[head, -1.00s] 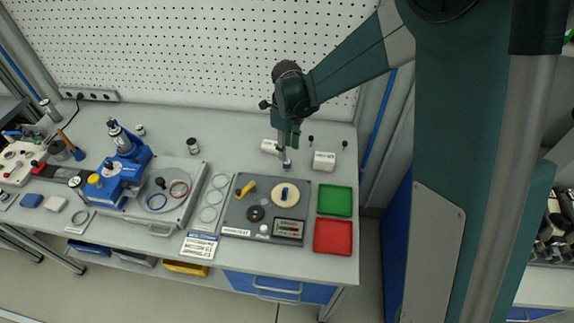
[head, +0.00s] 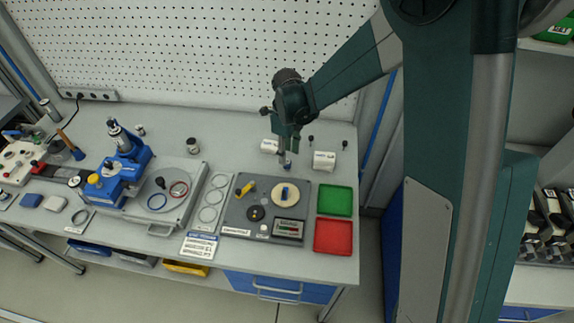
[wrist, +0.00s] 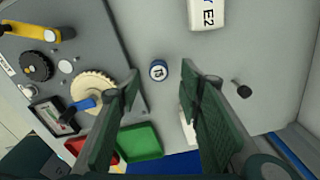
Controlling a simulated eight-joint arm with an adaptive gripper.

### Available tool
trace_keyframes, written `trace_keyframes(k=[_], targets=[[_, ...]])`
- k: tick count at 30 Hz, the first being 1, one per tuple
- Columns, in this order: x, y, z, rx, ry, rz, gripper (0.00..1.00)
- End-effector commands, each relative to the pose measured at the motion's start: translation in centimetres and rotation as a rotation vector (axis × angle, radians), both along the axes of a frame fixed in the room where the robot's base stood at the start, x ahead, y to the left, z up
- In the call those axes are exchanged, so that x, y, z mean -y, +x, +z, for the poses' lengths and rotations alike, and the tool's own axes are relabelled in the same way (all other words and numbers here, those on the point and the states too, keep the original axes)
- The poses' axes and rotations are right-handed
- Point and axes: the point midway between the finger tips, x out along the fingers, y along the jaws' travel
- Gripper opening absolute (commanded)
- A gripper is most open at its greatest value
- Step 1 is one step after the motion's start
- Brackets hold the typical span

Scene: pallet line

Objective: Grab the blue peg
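A small upright round piece with a blue rim and a pale marked top (wrist: 158,70) stands on the bench in the wrist view. In the head view it is the small blue piece (head: 288,164) just below my gripper (head: 288,150). A blue bar-shaped piece (head: 285,192) lies on the cream disc (head: 275,197), and also shows in the wrist view (wrist: 84,104). I cannot tell by name alone which is the blue peg. My gripper (wrist: 160,88) is open and empty, its fingers apart, with the round piece showing just beyond the gap between their tips.
White blocks stand either side of the round piece, one marked E2 (wrist: 207,14), the other (head: 324,161) near the right edge. A small dark knob (wrist: 243,91) is close by. The grey fixture board (head: 232,213), green tray (head: 335,201) and red tray (head: 333,236) lie in front.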

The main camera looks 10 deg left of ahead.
Motion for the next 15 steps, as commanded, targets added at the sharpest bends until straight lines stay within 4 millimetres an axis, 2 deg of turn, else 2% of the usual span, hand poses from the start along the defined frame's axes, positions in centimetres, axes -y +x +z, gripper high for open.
trace_keyframes(k=[5, 15], targets=[[0.0, 0.0, -0.8, 0.000, 0.000, 0.000, 0.36], [0.1, -0.2, -4.2, 0.000, 0.000, 0.000, 0.36]])
